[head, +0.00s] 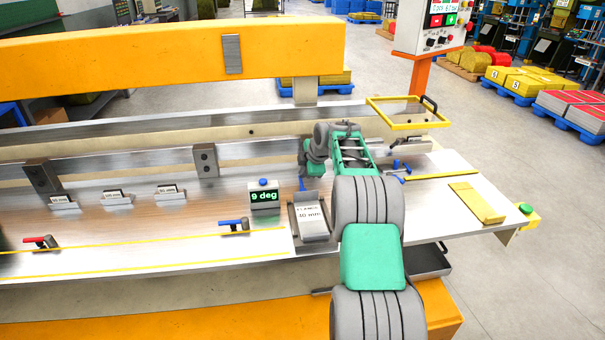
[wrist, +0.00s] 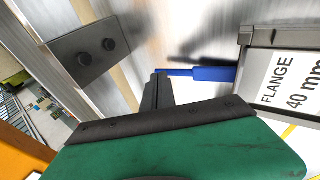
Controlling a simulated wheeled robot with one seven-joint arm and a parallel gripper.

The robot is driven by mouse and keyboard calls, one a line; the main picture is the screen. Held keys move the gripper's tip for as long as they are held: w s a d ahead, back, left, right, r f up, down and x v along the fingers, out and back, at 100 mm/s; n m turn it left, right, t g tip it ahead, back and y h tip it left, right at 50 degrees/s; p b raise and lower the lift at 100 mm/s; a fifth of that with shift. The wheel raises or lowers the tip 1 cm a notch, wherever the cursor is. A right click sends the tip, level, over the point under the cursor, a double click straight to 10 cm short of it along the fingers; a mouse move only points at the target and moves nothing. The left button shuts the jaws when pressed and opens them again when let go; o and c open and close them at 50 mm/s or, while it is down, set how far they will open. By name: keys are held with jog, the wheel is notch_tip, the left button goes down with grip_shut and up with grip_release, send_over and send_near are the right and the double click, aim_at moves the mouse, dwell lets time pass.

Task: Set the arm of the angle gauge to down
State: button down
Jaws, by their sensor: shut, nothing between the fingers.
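The angle gauge (head: 264,197) is a small box on the bench with a blue knob on top and a green "9 deg" readout. A grey block labelled "FLANGE 40 mm" (head: 311,220) stands to its right; it also shows at the right of the wrist view (wrist: 285,80). A blue bar (head: 302,184) shows at the block's far side; in the wrist view the blue bar (wrist: 212,73) runs left from the block. My gripper (wrist: 158,76) is shut and empty, its tips at the bar's left end. I cannot tell whether they touch it.
A dark two-bolt clamp block (head: 206,160) stands on the rail behind; it shows large in the wrist view (wrist: 88,55). A blue-handled clamp (head: 234,226) and a red-handled one (head: 41,242) lie left. A yellow bar (head: 477,202) lies on the right table.

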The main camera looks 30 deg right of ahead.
notch_tip(320, 180, up, 13)
jog(key=s+d, duration=0.2)
jog(key=s, duration=0.1)
jog(key=s+a+r+m, duration=0.3)
jog(key=s+a+m, duration=0.15)
jog(key=a, duration=0.65)
jog(key=s+a+m+g, duration=0.2)
jog(key=s+a+m, duration=0.2)
jog(key=s+a, duration=0.6)
jog(key=s+a+f+m, duration=0.1)
jog(key=s+f+m, duration=0.1)
jog(key=s+f, duration=0.2)
jog(key=s+a+f+m+g, duration=0.1)
jog(key=s+f, duration=0.3)
jog(key=s, duration=0.7)
jog(key=s+a+f+m, duration=0.3)
jog(key=s+f, duration=0.1)
jog(key=s, duration=0.3)
jog(key=shift+s+m+p, duration=0.3)
jog(key=shift+s+m, duration=0.05)
jog(key=shift+s, duration=0.05)
jog(key=shift+a, duration=0.1)
